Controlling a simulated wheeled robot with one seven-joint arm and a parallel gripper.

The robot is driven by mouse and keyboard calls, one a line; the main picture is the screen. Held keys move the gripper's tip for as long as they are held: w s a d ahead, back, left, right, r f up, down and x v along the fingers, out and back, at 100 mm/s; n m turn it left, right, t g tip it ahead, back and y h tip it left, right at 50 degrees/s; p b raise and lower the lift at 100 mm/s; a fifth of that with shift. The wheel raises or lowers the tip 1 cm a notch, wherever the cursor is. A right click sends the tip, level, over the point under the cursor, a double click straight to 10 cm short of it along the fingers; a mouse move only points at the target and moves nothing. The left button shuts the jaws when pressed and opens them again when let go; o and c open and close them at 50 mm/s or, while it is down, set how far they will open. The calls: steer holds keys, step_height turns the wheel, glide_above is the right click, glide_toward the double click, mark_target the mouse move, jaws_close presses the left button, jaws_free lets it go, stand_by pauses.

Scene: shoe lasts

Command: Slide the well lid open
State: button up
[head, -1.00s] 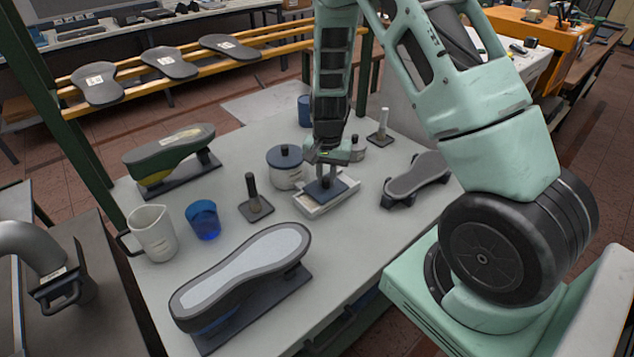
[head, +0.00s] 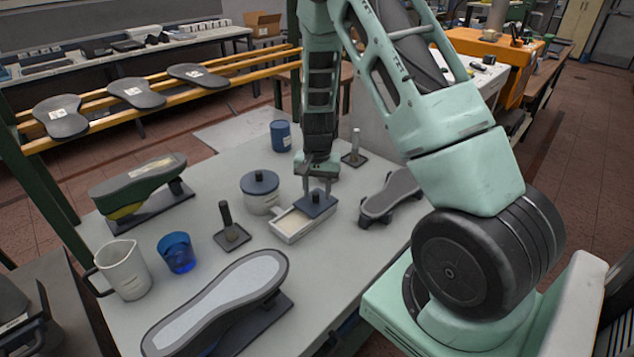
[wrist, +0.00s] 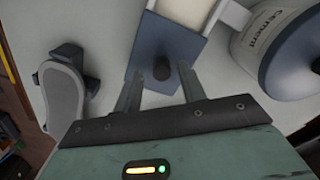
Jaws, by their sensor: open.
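The well is a small white rectangular box (head: 288,227) on the table, its cream inside showing at the left end. Its blue-grey lid (head: 318,207) sits over the right end, with a dark round knob (head: 315,196). In the wrist view the lid (wrist: 150,62) lies past the fingertips, and the knob (wrist: 185,74) stands between them. My gripper (wrist: 171,80) is open around the knob, with a gap visible on the left; contact on the right is unclear. In the head view my gripper (head: 317,184) is right over the lid.
A pot marked cement (head: 261,199) with a blue lid stands close behind the well. A shoe last (head: 392,194) lies to the right, another (head: 215,305) in front. A dark post on a square base (head: 230,232) stands left.

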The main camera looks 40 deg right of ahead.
mark_target(317, 192)
step_height(317, 192, up, 17)
steer(key=b, duration=0.1)
steer(key=shift+r+b, duration=0.2)
steer(key=shift+b, duration=0.2)
stand_by(0.4)
steer(key=s+a+n+y, duration=0.1)
steer(key=s+a+n, duration=0.25)
steer(key=a, duration=0.75)
steer(key=s+a+n, duration=0.2)
steer(key=a+n, duration=0.2)
steer(key=a, duration=0.6)
steer(key=s+a+n, duration=0.5)
steer(key=s+a, duration=0.1)
steer(key=s, duration=0.3)
steer(key=s+a+n, duration=0.5)
steer(key=s+a, duration=0.1)
steer(key=s, duration=0.4)
steer(key=shift+a+n, duration=0.3)
steer(key=shift+n, duration=0.05)
steer(key=shift+f, duration=0.1)
